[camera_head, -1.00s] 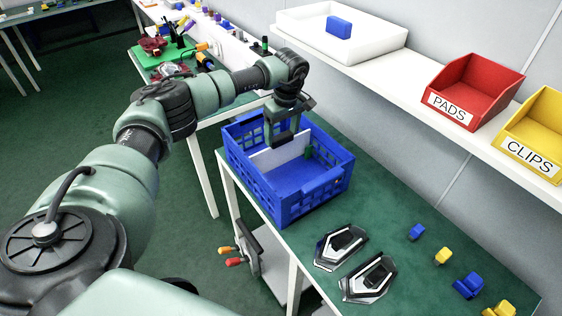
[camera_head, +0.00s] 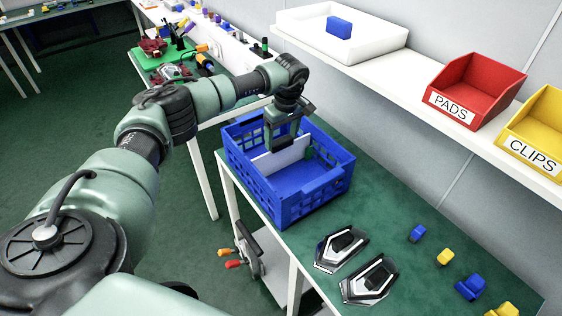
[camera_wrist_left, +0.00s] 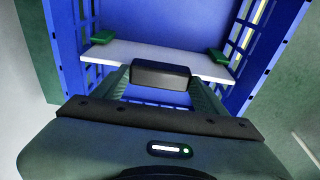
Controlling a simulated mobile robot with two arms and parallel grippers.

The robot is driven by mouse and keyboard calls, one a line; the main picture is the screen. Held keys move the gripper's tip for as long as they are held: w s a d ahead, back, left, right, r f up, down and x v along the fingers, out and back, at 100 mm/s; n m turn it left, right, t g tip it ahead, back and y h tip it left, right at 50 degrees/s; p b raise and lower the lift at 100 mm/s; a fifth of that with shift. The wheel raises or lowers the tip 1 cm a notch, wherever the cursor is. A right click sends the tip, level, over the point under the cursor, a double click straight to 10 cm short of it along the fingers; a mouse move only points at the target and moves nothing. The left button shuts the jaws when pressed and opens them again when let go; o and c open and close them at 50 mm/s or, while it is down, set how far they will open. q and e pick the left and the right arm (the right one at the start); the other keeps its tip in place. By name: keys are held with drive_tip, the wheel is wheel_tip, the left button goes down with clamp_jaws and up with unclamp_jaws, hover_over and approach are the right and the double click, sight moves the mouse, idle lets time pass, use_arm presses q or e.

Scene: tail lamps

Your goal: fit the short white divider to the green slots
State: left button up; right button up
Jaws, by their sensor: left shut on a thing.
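The short white divider (camera_head: 276,160) stands across the inside of the blue crate (camera_head: 318,196). My left gripper (camera_head: 281,148) reaches down into the crate and is shut on the divider's upper edge near its middle. In the left wrist view the divider (camera_wrist_left: 115,51) spans between two green slots, one at the left (camera_wrist_left: 102,37) and one at the right (camera_wrist_left: 218,56), with its ends close beside them. I cannot tell whether the ends are inside the slots. In the head view one green slot (camera_head: 310,152) shows; the gripper hides the other side. My right gripper is not in view.
Two tail lamps (camera_head: 341,248) lie on the green table in front of the crate. Several small blue and yellow parts (camera_head: 445,257) lie to their right. A shelf behind holds a white tray (camera_head: 370,40), a red bin (camera_head: 474,88) and a yellow bin (camera_head: 537,130).

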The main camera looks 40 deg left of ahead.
use_arm(q)
drive_tip(key=shift+s+f, duration=0.1)
drive_tip(key=shift+f, duration=0.1)
drive_tip(key=o, duration=1.5)
drive_tip(key=shift+c, duration=0.2)
drive_tip(key=shift+o, duration=0.9)
drive_tip(key=r, duration=0.2)
drive_tip(key=r+b, duration=0.1)
drive_tip(key=r, duration=0.2)
drive_tip(key=d+r, duration=0.1)
drive_tip(key=r, duration=0.1)
drive_tip(key=shift+s+r+b, duration=0.1)
drive_tip(key=shift+r+b, duration=0.25)
